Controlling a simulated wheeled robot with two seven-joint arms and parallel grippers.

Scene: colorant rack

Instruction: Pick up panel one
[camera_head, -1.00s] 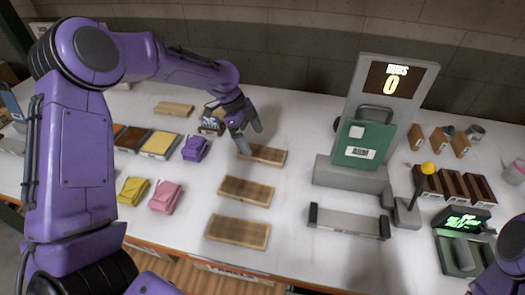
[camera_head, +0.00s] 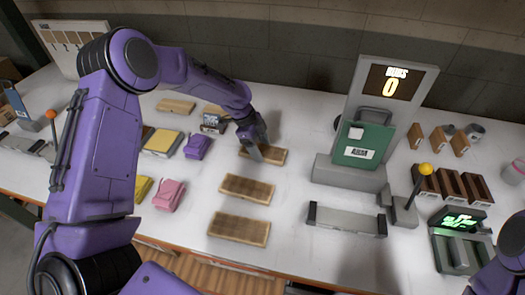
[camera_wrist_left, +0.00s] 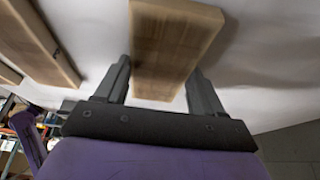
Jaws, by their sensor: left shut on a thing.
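Three wooden panels lie in a column on the white table. My left gripper (camera_head: 255,149) is at the farthest panel (camera_head: 274,155) and is shut on it. In the left wrist view its two fingers (camera_wrist_left: 158,72) stand on either side of this panel (camera_wrist_left: 172,35), near one end. The panel appears to be at table level; whether it is lifted I cannot tell. The middle panel (camera_head: 247,188) and the nearest panel (camera_head: 239,229) lie flat and apart from the gripper. My right gripper is out of view.
A grey stand with a green box (camera_head: 365,143) is to the right, with a grey bar fixture (camera_head: 346,221) in front. Purple (camera_head: 197,147) and pink (camera_head: 169,194) bundles lie to the left. Bare table surrounds the panels.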

